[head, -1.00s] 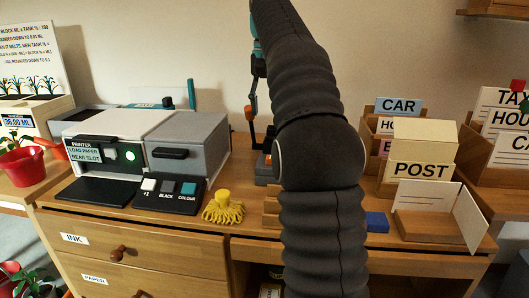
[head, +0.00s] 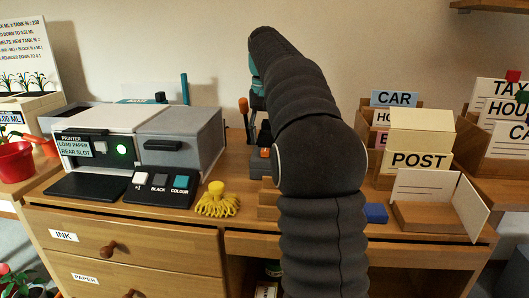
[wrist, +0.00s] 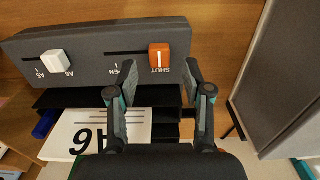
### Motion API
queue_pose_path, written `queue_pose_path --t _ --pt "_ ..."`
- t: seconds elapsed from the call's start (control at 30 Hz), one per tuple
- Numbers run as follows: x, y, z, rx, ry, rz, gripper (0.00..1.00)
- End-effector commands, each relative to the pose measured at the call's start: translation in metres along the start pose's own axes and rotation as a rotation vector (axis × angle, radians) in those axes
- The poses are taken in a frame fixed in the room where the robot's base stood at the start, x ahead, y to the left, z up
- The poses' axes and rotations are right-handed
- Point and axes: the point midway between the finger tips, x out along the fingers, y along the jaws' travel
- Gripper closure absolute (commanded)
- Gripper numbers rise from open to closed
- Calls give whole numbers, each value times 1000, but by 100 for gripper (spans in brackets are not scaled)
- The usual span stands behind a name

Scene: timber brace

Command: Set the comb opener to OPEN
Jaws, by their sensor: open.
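In the wrist view a dark grey panel (wrist: 90,72) carries two sliders, with its lettering upside down. The orange slider knob (wrist: 159,56) sits at the SHUT end of its slot; the OPEN mark lies to its left in the picture. A white knob (wrist: 55,62) sits on the other slot, by the A6 mark. My gripper (wrist: 158,74) is open, its fingertips apart to either side of the orange knob's line. I cannot tell whether either finger touches it.
Below the panel in the wrist view are a white card marked A6 (wrist: 95,132) and dark shelving. In the head view a printer (head: 140,140) and yellow tassel (head: 217,200) are left, a POST box (head: 420,160) right.

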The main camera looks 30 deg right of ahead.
Motion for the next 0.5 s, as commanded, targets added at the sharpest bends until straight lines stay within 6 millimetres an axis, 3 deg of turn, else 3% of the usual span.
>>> queue_pose_path --t 0.2,0.5 --pt "25 0 0 0 0 0 50" --pt "30 0 0 0 0 0 50"
